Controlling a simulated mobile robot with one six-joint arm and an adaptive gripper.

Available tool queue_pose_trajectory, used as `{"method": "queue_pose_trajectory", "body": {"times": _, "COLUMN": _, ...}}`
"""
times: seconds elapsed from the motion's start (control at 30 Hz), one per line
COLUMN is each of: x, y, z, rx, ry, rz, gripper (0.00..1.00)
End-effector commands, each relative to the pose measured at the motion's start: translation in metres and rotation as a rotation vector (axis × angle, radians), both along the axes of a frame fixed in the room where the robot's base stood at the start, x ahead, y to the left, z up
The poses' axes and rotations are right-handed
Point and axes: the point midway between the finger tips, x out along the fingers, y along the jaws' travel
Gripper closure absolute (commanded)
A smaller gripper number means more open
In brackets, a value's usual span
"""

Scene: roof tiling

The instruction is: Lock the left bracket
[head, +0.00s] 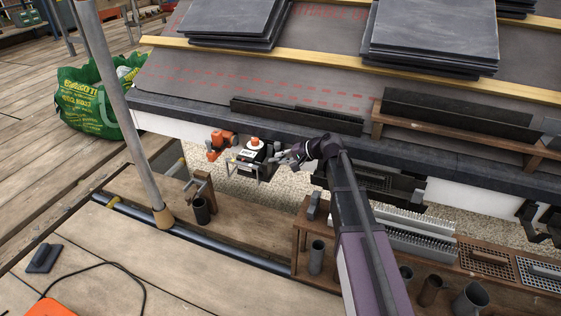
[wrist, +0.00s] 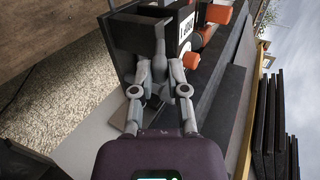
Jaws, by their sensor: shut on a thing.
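The left bracket (head: 250,158) is a black piece with a white label and an orange knob on top, at the eaves left of centre in the head view. In the wrist view its black body (wrist: 125,40) and label (wrist: 187,28) fill the top. My gripper (head: 283,158) reaches it from the right. In the wrist view my gripper (wrist: 158,75) is shut on a grey part at the bracket's near side. An orange part (head: 218,141) sits just left of the bracket.
The dark eaves edge (head: 200,111) runs just above the bracket. A grey pole (head: 116,100) stands to the left. A wooden rack (head: 300,240) with grey cups (head: 316,258) is below my arm. Slate stacks (head: 430,35) lie on the roof.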

Motion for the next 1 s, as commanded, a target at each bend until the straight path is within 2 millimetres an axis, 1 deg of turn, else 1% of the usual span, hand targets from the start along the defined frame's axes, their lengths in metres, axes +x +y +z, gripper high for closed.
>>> {"method": "queue_pose_trajectory", "body": {"times": 0.03, "x": -0.0023, "y": 0.0002, "z": -0.0021, "rx": 0.005, "ry": -0.001, "rz": 0.004, "gripper": 1.00}}
{"method": "queue_pose_trajectory", "body": {"times": 0.5, "x": -0.0021, "y": -0.0006, "z": -0.0005, "rx": 0.016, "ry": -0.004, "rz": 0.003, "gripper": 1.00}}
{"method": "queue_pose_trajectory", "body": {"times": 0.53, "x": -0.0021, "y": -0.0006, "z": -0.0005, "rx": 0.016, "ry": -0.004, "rz": 0.003, "gripper": 0.72}}
{"method": "queue_pose_trajectory", "body": {"times": 0.57, "x": -0.0021, "y": -0.0008, "z": -0.0004, "rx": 0.016, "ry": -0.004, "rz": 0.003, "gripper": 0.63}}
{"method": "queue_pose_trajectory", "body": {"times": 0.6, "x": -0.0019, "y": -0.0008, "z": -0.0004, "rx": 0.016, "ry": -0.004, "rz": 0.003, "gripper": 0.51}}
{"method": "queue_pose_trajectory", "body": {"times": 0.63, "x": -0.0018, "y": -0.0009, "z": -0.0005, "rx": 0.016, "ry": -0.005, "rz": 0.002, "gripper": 0.46}}
{"method": "queue_pose_trajectory", "body": {"times": 1.0, "x": -0.0014, "y": -0.0015, "z": -0.0004, "rx": 0.016, "ry": -0.005, "rz": 0.000, "gripper": 0.46}}
